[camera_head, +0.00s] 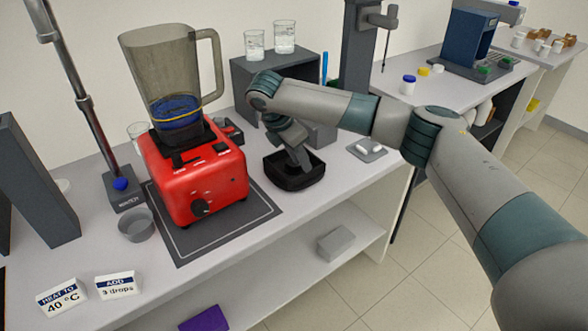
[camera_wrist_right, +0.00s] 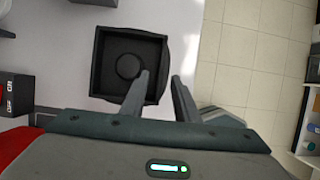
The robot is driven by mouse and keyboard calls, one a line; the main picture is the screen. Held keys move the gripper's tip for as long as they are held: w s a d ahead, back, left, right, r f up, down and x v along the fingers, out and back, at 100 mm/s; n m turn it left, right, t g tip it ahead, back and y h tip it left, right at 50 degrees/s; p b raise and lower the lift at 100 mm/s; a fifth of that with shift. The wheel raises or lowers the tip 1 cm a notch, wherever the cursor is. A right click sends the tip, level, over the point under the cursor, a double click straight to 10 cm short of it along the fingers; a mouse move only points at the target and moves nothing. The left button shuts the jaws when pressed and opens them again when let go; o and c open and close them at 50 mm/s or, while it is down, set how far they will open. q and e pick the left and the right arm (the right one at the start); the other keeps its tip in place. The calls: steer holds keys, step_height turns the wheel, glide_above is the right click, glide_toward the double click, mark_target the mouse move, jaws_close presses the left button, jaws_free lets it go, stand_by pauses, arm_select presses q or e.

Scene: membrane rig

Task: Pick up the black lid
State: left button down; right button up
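The black lid (camera_head: 290,183) is a square, shallow, open-topped piece lying on the bench to the right of the red blender base (camera_head: 195,175). In the right wrist view, the lid (camera_wrist_right: 112,88) shows a round feature in its middle. My right gripper (camera_head: 303,165) points down at the lid's right side. In the right wrist view, my right gripper (camera_wrist_right: 161,75) has its fingers apart, one over the inside of the lid and one just outside its right wall. I cannot tell whether either finger touches the wall. My left gripper is not in view.
A clear jug (camera_head: 175,75) stands on the blender. A dark grey box (camera_head: 250,82) with two beakers stands behind the lid. A small grey tray (camera_head: 367,150) lies to the right, near the bench edge. A grey cup (camera_head: 136,225) and a stand pole (camera_head: 85,100) are at left.

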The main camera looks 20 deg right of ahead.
steer(key=shift+d+f+p, duration=0.25)
steer(key=shift+f+p, duration=0.2)
steer(key=shift+f, duration=0.05)
steer(key=p+x, duration=0.1)
steer(key=x, duration=0.2)
steer(key=shift+s, duration=0.1)
steer(key=shift+d+f, duration=0.15)
steer(key=shift+f, duration=0.4)
jaws_close()
